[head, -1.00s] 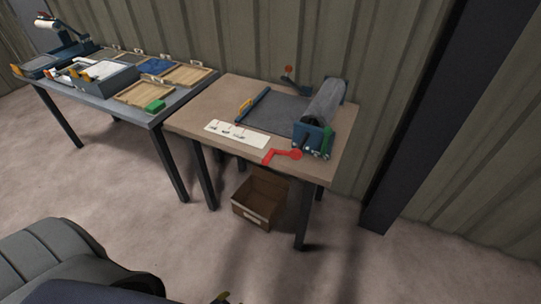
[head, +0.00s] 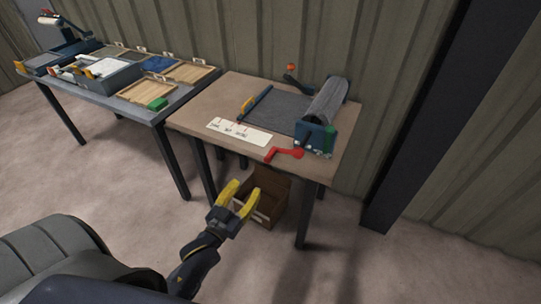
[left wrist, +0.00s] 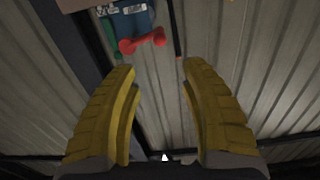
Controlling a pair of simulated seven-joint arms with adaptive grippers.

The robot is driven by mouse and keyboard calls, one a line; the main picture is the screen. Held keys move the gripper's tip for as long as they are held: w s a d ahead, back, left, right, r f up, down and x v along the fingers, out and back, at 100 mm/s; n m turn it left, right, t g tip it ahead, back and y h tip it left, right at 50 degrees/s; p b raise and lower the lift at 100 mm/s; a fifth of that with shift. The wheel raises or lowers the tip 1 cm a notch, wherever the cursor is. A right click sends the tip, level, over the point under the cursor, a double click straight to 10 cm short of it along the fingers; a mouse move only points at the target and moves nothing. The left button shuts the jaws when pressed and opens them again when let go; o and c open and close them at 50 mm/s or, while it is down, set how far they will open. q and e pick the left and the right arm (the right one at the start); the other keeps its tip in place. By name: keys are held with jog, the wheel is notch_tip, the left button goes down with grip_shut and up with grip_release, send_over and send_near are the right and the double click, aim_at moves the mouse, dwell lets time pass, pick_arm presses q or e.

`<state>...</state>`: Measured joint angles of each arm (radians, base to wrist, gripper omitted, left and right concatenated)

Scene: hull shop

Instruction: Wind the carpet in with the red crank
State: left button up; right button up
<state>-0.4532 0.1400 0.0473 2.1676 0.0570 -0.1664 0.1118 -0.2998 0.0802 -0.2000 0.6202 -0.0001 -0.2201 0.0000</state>
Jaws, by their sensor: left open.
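The red crank (head: 285,154) sits at the front of the blue roller stand (head: 315,137) on the brown table. It also shows in the left wrist view (left wrist: 142,41), beyond the fingertips. The grey carpet (head: 277,112) lies flat on the table, and its right part is wound on the roller (head: 326,100). My left gripper (head: 248,192) has yellow fingers. It is open and empty, in front of the table and below the crank, apart from it. Its open fingers also show in the left wrist view (left wrist: 160,72). My right gripper is not in view.
The brown table (head: 203,104) carries a white label strip (head: 239,132) and an orange-knobbed lever (head: 291,68) at the back. A brown box (head: 280,187) stands on the floor below. A grey table (head: 133,111) with trays and a green block (head: 157,104) is at left.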

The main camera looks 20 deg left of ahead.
aim_at(271, 155)
pick_arm(q)
jog(key=w, duration=1.7)
jog(key=shift+w+d, duration=0.15)
jog(key=shift+d, duration=0.05)
grip_shut()
